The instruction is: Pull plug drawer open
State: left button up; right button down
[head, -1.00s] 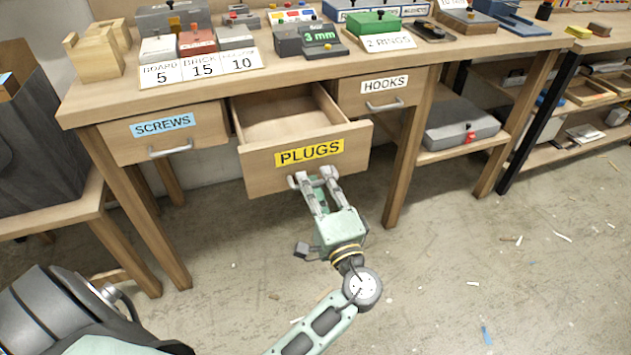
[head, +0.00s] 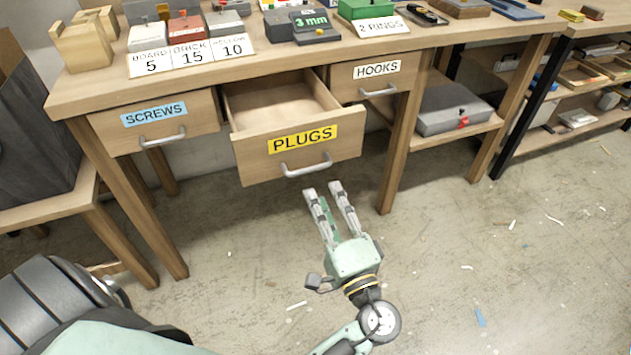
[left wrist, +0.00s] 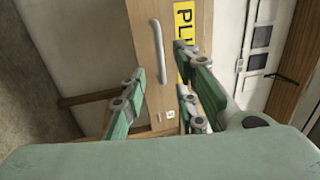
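The plug drawer (head: 250,160) with the yellow PLUGS label (head: 302,139) stands pulled out of the bench, and its inside shows empty. Its grey handle (head: 306,166) is free, with nothing around it. My left gripper (head: 322,190) is just below and in front of the handle, apart from it, its fingers spread and empty. In the left wrist view the handle (left wrist: 158,50) and part of the label (left wrist: 184,35) show beyond the open fingers (left wrist: 160,95). My right gripper is not in view.
The closed SCREWS drawer (head: 160,120) is at left and the closed HOOKS drawer (head: 372,84) at right. Bench legs (head: 398,160) stand on both sides. A grey case (head: 450,108) lies on the lower shelf. The floor in front is clear apart from small scraps.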

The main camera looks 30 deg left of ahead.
pick_arm(q)
jog(key=shift+v, duration=1.6)
jog(key=shift+f, duration=0.1)
